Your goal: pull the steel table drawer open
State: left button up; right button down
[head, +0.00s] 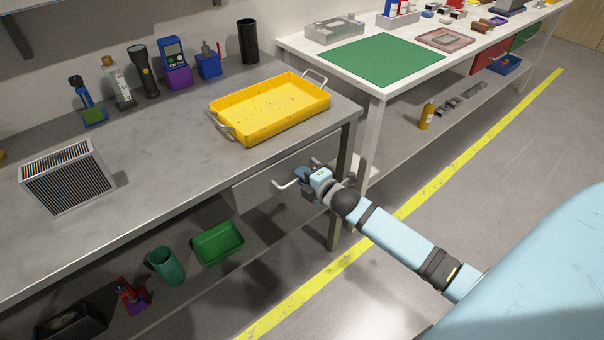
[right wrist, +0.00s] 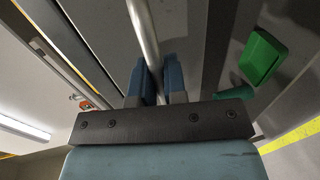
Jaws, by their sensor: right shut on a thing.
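The steel table (head: 150,150) has a grey drawer (head: 258,190) under its top at the right end. The drawer front sits close under the table edge, and I see no clear gap above it. Its bar handle (head: 286,184) sticks out from the front. My right gripper (head: 303,174) is at the handle, shut on it. In the right wrist view the handle bar (right wrist: 146,35) runs between the two blue fingers (right wrist: 157,88). My left gripper is not in view.
A yellow tray (head: 270,107) stands on the table above the drawer. A green bin (head: 217,243) and a green cup (head: 166,265) are on the shelf below. A white bench (head: 375,95) stands to the right. The floor before the drawer looks clear.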

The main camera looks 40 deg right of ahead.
pick_arm(q)
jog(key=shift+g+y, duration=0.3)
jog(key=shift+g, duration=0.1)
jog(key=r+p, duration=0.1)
jog(key=p, duration=0.2)
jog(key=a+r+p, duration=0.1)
jog(key=p, duration=0.2)
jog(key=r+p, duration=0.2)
jog(key=p, duration=0.1)
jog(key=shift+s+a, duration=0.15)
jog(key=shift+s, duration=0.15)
pick_arm(e)
jog(key=f+v, duration=0.2)
jog(key=v, duration=1.1)
jog(key=s+f+v, duration=0.1)
jog(key=f+v, duration=0.2)
jog(key=v, duration=1)
jog(key=shift+d+f, duration=0.15)
jog(key=shift+d, duration=0.1)
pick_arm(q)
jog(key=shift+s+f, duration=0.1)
pick_arm(e)
jog(key=c, duration=1.2)
grip_release()
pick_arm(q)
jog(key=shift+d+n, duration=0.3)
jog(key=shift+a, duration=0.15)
pick_arm(e)
jog(key=v, duration=1.4)
